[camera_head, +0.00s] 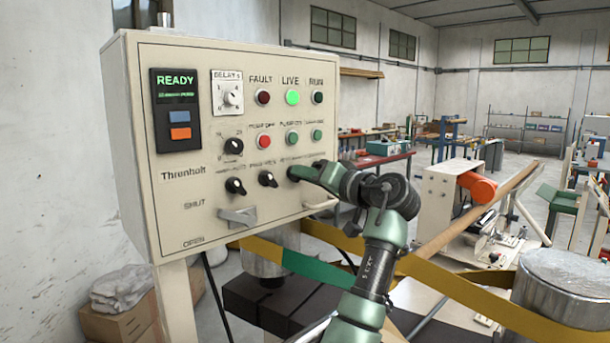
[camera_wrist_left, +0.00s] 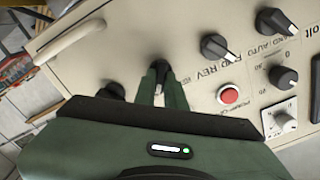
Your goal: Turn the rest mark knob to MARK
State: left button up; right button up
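A cream control panel (camera_head: 175,215) stands at the left with a lower row of black knobs. Its left knob (camera_head: 235,186) and the knob right of that (camera_head: 267,179) are in plain view. My left gripper (camera_head: 305,174) is at the third knob, partly covering it. In the left wrist view my left gripper (camera_wrist_left: 162,88) has its two fingers close together, one on each side of a black knob (camera_wrist_left: 159,70). A narrow gap shows between them; whether they press on the knob is unclear. That knob's label and pointer are hidden. My right gripper is not in view.
Another dark knob (camera_wrist_left: 110,91) lies close left of the fingers. A red button (camera_wrist_left: 229,95) and the FWD/REV knob (camera_wrist_left: 217,47) are to the right. A pale handle (camera_head: 321,204) juts from the panel's lower right corner. A yellow strip (camera_head: 460,290) runs below.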

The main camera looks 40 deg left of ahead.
pick_arm(q)
jog(key=o, duration=0.4)
jog(key=shift+r, duration=0.2)
jog(key=shift+f, duration=0.1)
jog(key=shift+d, duration=0.15)
jog(key=d+b, duration=0.1)
jog(key=d, duration=0.1)
jog(key=d+b, duration=0.1)
jog(key=d, duration=0.2)
jog(key=d+b, duration=0.1)
jog(key=d, duration=0.1)
jog(key=shift+s+d, duration=0.3)
